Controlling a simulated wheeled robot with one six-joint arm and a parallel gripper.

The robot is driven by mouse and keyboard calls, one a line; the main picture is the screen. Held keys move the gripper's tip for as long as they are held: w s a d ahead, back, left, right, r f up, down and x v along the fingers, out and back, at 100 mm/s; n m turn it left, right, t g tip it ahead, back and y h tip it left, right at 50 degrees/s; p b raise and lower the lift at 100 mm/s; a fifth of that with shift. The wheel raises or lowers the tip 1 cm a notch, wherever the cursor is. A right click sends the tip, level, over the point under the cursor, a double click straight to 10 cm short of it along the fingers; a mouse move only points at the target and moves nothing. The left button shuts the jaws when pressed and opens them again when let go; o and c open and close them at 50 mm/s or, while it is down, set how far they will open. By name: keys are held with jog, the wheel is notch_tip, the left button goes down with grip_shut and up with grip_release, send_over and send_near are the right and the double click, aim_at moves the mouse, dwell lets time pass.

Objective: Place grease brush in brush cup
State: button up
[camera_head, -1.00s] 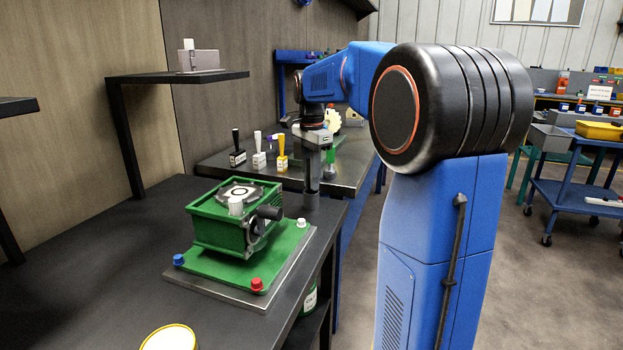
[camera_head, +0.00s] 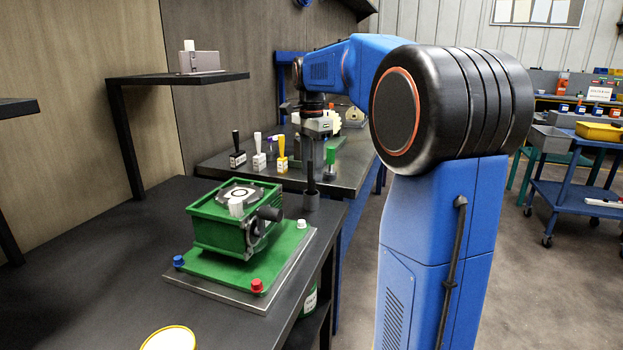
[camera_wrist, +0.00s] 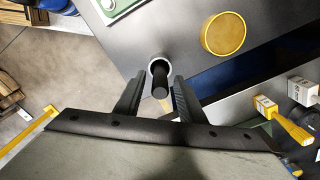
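The grease brush (camera_head: 310,168) is a dark rod-like handle standing about upright in the head view. Its lower end is inside the small dark brush cup (camera_head: 311,202) at the right edge of the near bench; the bristles are hidden. My gripper (camera_head: 315,137) is above the cup, at the top of the handle. In the wrist view the cup (camera_wrist: 152,66) shows as a round rim with the brush (camera_wrist: 160,84) rising from it. My gripper (camera_wrist: 158,93) is open there, with a finger on each side of the handle and gaps between.
A green gearbox unit (camera_head: 220,225) on a metal base plate stands left of the cup. Upright black, white and yellow-handled tools (camera_head: 282,155) and a green-handled one (camera_head: 330,160) stand on the bench behind. A round yellow-rimmed thing (camera_wrist: 223,33) lies near the cup.

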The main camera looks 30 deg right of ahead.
notch_tip(320, 180, up, 8)
jog(key=shift+r, duration=0.2)
jog(key=shift+s, duration=0.1)
dwell(0.6)
